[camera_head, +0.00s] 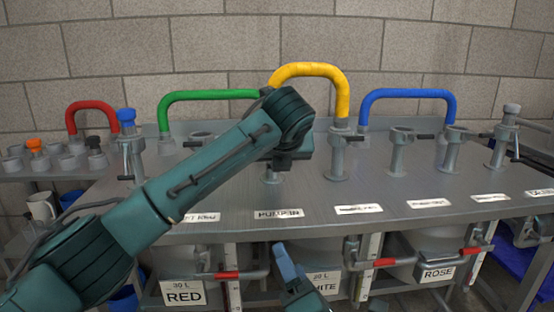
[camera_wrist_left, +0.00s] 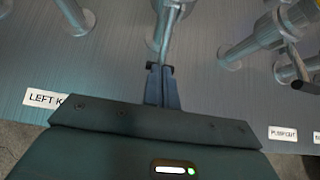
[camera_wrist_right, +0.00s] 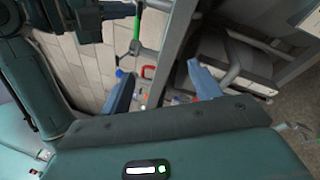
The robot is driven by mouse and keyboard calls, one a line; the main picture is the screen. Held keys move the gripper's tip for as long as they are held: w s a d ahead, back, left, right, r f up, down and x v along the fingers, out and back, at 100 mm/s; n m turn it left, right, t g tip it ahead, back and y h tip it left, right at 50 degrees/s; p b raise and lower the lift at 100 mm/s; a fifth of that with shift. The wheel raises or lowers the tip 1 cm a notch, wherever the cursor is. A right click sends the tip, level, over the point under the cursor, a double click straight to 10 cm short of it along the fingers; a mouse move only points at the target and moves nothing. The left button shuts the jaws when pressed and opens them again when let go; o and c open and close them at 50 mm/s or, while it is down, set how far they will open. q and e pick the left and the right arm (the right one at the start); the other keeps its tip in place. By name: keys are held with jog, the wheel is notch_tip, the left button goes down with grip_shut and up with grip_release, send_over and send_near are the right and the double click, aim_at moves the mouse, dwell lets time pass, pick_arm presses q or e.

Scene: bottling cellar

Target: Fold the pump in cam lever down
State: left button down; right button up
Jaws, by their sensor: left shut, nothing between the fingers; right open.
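The "PUMP IN" label (camera_head: 279,214) is at the front of the steel bench. The pump in fitting (camera_head: 270,174) stands behind it; my left wrist hides most of its top and the lever cannot be made out in the head view. In the left wrist view my left gripper (camera_wrist_left: 161,70) is shut, its fingertips at a narrow grey upright part (camera_wrist_left: 170,25); I cannot tell whether they touch it. My right gripper (camera_wrist_right: 164,86) is open and empty; in the head view it is low, in front of the bench edge (camera_head: 290,270).
The yellow hose (camera_head: 310,69) arches just behind my left wrist, with the green hose (camera_head: 205,95) to its left and the blue hose (camera_head: 408,93) to its right. Other fittings with black-handled levers stand along the bench. Tanks labelled RED (camera_head: 184,293) and ROSE (camera_head: 438,273) are below.

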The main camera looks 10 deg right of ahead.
pick_arm(q)
jog(key=shift+f+t+p, duration=0.3)
jog(key=shift+t+p, duration=0.1)
jog(key=shift+p, duration=0.75)
pick_arm(e)
jog(key=s+d+f+m+g+y, duration=0.1)
jog(key=s+f+m, duration=0.3)
jog(key=m, duration=0.5)
jog(key=s+d+f+m+g+y, duration=0.1)
jog(key=s+f+m, duration=0.3)
jog(key=s+m, duration=0.5)
jog(key=shift+d+m+y, duration=0.6)
jog(key=shift+d+m, duration=0.1)
jog(key=shift+d, duration=0.2)
